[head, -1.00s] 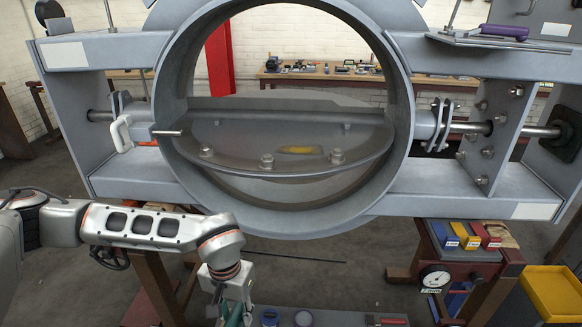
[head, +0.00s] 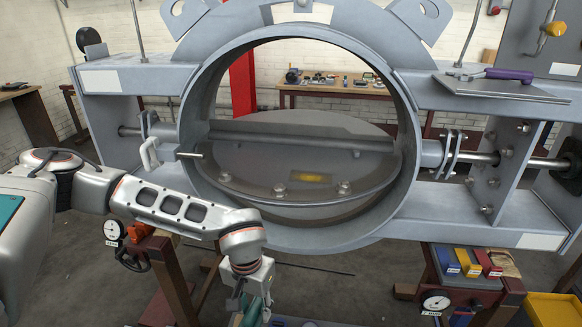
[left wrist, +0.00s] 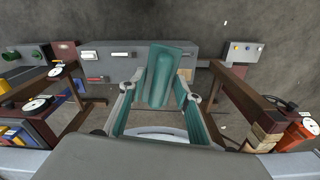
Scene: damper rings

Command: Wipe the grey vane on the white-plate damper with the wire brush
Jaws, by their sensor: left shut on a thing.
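The damper is a big grey ring (head: 412,205) in a beam frame with white plates (head: 541,241). Its grey vane (head: 245,172) lies across the opening, tilted, with bolts along its near edge and a yellow patch (head: 312,178) on it. My left gripper (head: 250,312) hangs low in front of the frame, below the ring and apart from the vane. In the left wrist view it is shut on a teal block-like thing (left wrist: 168,75); I cannot tell whether this is the brush. A purple-handled tool (head: 510,74) lies on a plate at upper right. My right gripper is not in view.
A stand with blue, yellow and red boxes (head: 470,262) and a dial gauge (head: 436,303) is at lower right, near a yellow bin (head: 552,308). A workbench (head: 335,90) with small tools stands behind. A grey lever handle (head: 150,155) sticks out left of the ring.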

